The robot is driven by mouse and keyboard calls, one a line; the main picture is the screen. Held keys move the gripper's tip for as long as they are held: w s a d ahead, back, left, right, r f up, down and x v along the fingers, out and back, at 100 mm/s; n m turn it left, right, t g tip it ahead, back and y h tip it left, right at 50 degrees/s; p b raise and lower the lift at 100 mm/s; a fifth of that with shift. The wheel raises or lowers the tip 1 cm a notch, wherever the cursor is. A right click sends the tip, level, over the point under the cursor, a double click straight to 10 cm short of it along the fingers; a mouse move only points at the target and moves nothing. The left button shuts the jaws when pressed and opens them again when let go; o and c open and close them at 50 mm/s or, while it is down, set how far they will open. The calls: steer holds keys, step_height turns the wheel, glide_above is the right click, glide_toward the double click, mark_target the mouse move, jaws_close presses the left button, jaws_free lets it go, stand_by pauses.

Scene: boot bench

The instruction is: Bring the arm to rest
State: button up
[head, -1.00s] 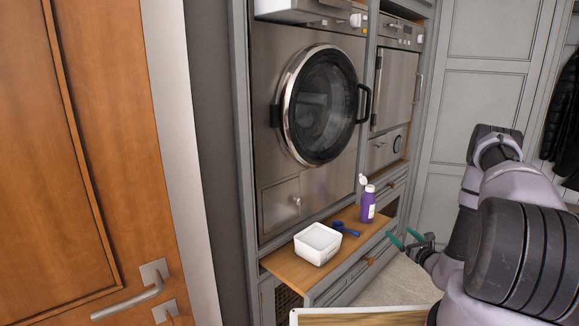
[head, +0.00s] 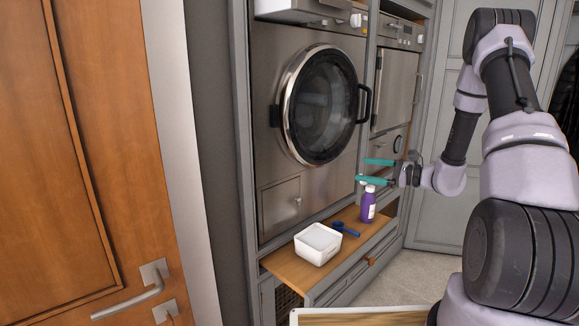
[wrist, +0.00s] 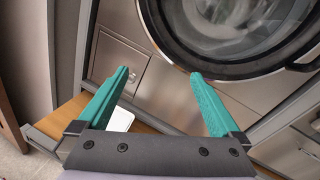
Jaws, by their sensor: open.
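My gripper (head: 378,171) has two teal fingers and is open and empty. In the head view it is raised in front of the washer's right side, above the purple bottle. In the wrist view the open fingers (wrist: 160,76) spread toward the washer's lower front, with nothing between them. My arm comes in from the right edge of the head view and bends up high.
The wooden bench (head: 283,264) holds a white tub (head: 318,245), a blue tool (head: 346,229) and a purple bottle (head: 367,207) with a white top. A round-door washer (head: 322,105) stands behind. A wooden door (head: 70,130) is at left.

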steer(key=s+a+r+n+g+h, duration=0.2)
steer(key=s+a+r+n+g, duration=0.25)
steer(key=s+r, duration=0.3)
steer(key=s+a+r+n+g+h, duration=0.2)
steer(key=s+a+r+n+g, duration=0.1)
steer(key=s+r+n, duration=0.4)
steer(key=s+d+r+n+t+h, duration=0.2)
steer(key=s+d+r+h, duration=0.1)
steer(key=s, duration=0.5)
steer(key=s+d+r+n+t+h, duration=0.2)
steer(key=s+d+r+t+h, duration=0.1)
steer(key=s+r+h, duration=0.3)
steer(key=shift+s+d+r+t, duration=0.35)
steer(key=shift+s+d+r, duration=0.1)
steer(key=shift+s, duration=0.7)
